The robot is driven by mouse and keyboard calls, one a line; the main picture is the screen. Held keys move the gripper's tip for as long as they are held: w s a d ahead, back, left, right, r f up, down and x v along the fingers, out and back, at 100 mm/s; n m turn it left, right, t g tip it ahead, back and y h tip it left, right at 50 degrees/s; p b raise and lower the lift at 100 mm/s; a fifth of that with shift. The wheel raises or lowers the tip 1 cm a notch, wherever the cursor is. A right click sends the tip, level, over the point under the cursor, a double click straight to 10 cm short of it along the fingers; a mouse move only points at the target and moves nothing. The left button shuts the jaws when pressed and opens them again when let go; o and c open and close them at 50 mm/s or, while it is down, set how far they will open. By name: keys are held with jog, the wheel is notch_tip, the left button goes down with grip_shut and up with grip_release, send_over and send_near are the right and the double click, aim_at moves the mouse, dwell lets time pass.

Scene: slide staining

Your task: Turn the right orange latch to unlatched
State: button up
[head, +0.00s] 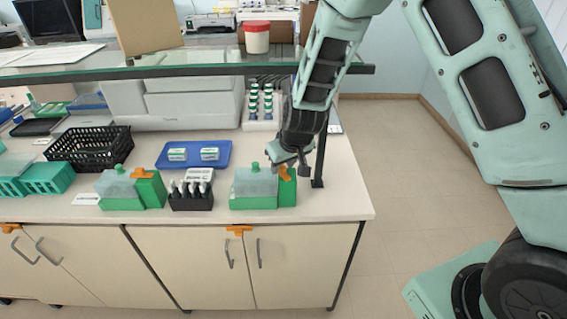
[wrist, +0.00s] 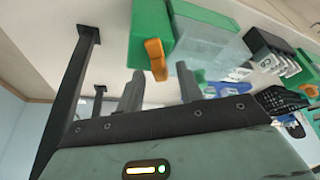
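The right orange latch (head: 285,174) sits on the green end block of the right staining box (head: 254,187), partly hidden by my gripper in the head view. In the wrist view the latch (wrist: 155,59) hangs lengthwise from the green block (wrist: 149,30), with its free end pointing toward the gap between my fingers. My gripper (head: 288,165) is just above and behind the latch. In the wrist view my gripper (wrist: 160,82) is open, its two fingers apart with nothing held between them. Whether either finger touches the latch I cannot tell.
A left box with an orange latch (head: 140,172) stands left of a dark bottle rack (head: 191,195). A blue tray (head: 195,154) lies behind. A black shelf post (head: 320,160) rises close right of my gripper, under a glass shelf (head: 210,63). Cupboard doors below carry another orange latch (head: 239,229).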

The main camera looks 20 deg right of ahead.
grip_shut()
jog(key=shift+r+p, duration=0.15)
jog(key=shift+p, duration=0.25)
jog(key=m+p, duration=0.1)
jog(key=m+h+p, duration=0.1)
jog(key=p, duration=0.1)
jog(key=shift+a+r+m, duration=0.15)
jog(key=shift+m, duration=0.25)
jog(key=m+h+p, duration=0.1)
jog(key=p, duration=0.1)
jog(key=shift+m+p, duration=0.3)
jog(key=shift+m, duration=0.1)
jog(key=shift+m+p, duration=0.5)
jog(key=shift+p, duration=0.1)
jog(key=shift+f, duration=0.25)
